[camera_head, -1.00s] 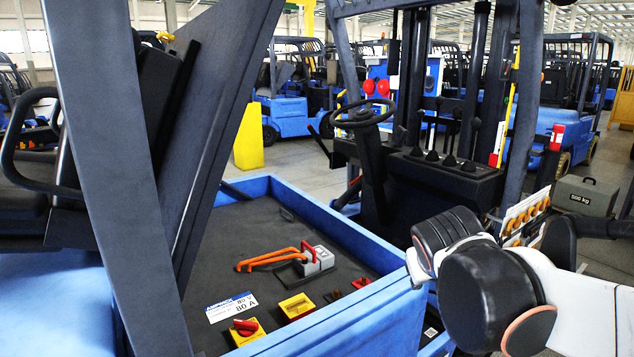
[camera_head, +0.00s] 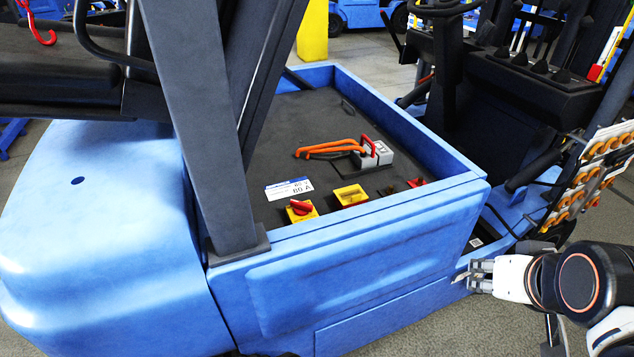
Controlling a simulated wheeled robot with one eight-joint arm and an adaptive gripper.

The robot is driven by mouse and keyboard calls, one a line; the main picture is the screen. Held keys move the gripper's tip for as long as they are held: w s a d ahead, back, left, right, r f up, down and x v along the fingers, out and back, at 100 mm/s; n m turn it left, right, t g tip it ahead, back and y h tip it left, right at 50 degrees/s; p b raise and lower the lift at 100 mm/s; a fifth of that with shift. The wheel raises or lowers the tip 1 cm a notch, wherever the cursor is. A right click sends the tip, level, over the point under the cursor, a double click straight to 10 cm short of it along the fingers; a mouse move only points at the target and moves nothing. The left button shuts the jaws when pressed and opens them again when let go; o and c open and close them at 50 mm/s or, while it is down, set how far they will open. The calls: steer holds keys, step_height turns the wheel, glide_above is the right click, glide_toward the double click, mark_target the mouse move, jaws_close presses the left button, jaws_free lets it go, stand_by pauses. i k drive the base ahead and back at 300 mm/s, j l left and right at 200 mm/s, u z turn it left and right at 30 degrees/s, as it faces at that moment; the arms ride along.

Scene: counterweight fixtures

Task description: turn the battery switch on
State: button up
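A red rotary switch knob on a yellow plate (camera_head: 301,209) sits near the front edge of the blue truck's open battery compartment; I take it to be the battery switch. The knob lies at a slant across its plate. A second yellow plate (camera_head: 350,195) is to its right, with no clear red knob on it. My gripper (camera_head: 465,277) is low at the right, beside the truck's outer side and well apart from the switch. Its fingers are small and seen edge-on, so I cannot tell whether they are open or shut. Nothing shows held in it.
A grey connector with a red handle (camera_head: 375,153) and orange cables (camera_head: 325,147) lies in the compartment. A label reading 80 A (camera_head: 289,189) is behind the switch. The blue compartment wall (camera_head: 390,205) and a dark post (camera_head: 207,120) flank the switch. An orange-knobbed rack (camera_head: 600,165) stands right.

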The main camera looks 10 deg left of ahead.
mark_target(301, 209)
steer(key=i+j+u, duration=0.15)
steer(key=u, duration=0.25)
steer(key=i+u, duration=0.75)
steer(key=k, duration=0.1)
